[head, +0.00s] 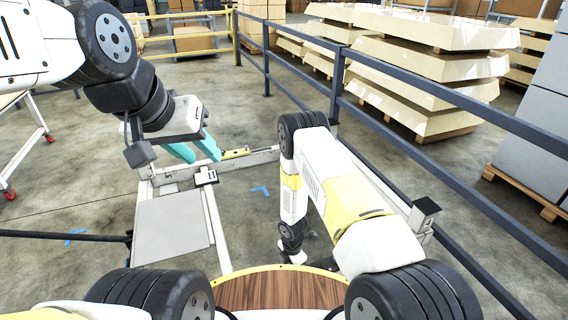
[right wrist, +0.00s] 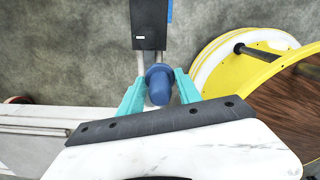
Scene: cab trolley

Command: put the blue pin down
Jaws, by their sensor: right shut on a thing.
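The blue pin (right wrist: 158,85) shows in the right wrist view, upper end toward the camera, between the two teal fingers of my right gripper (right wrist: 160,92). The fingers are shut on it. In the head view my right arm reaches down at the centre right, and its fingers and the pin cannot be made out. My left gripper (head: 195,150) is in the head view at the upper left, its two teal fingers apart with nothing seen between them. It hangs above the far part of a low white trolley frame (head: 214,232).
A dark block (right wrist: 149,22) lies just beyond the pin. A dark railing (head: 400,108) runs along the right, with stacked pale boards (head: 430,65) behind it. Open floor lies at left.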

